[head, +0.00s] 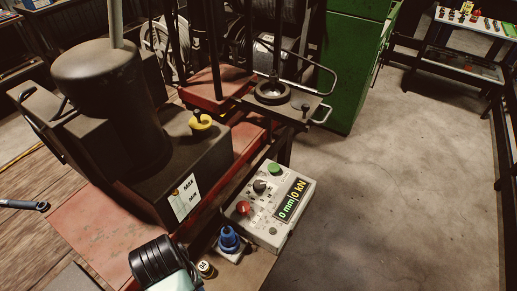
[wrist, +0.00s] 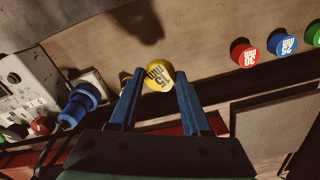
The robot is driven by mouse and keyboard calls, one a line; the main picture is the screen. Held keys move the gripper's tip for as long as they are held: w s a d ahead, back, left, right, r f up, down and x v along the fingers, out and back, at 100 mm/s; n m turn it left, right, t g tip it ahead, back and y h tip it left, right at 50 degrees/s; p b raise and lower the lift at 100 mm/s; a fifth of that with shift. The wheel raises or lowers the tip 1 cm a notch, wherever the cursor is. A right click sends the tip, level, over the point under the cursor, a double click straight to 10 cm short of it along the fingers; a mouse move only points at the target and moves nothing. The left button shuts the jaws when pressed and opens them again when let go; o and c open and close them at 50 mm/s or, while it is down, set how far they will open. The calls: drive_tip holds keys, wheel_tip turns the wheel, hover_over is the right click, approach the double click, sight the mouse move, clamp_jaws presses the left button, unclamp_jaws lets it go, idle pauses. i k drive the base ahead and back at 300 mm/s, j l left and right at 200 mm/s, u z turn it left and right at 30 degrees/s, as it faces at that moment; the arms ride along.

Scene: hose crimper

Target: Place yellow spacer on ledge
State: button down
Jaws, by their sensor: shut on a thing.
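The yellow spacer (wrist: 158,76), a round piece with a white "15 mm" label, is between the blue fingertips of my gripper (wrist: 154,80) in the wrist view. The gripper is shut on it. Its labelled face is toward the camera, and its far side is hidden. A tan ledge-like surface (wrist: 205,45) lies behind the spacer. I cannot tell whether the spacer touches it, or whether this is the ledge named. I cannot make out the spacer in the head view.
A red (wrist: 243,54) and a blue spacer (wrist: 282,43) stand on the tan surface to the right, with a green one (wrist: 315,34) at the edge. The control box (head: 268,207) and blue connector (head: 229,240) sit close by. A yellow knob-like piece (head: 201,125) tops the dark machine.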

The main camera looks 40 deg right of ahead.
sight(299, 104)
drive_tip(key=l+z, duration=0.2)
drive_tip(key=z, duration=0.15)
drive_tip(key=i+l+z, duration=0.15)
drive_tip(key=z, duration=0.15)
drive_tip(key=i+l+z, duration=0.1)
drive_tip(key=l+z, duration=0.25)
drive_tip(key=j, duration=0.1)
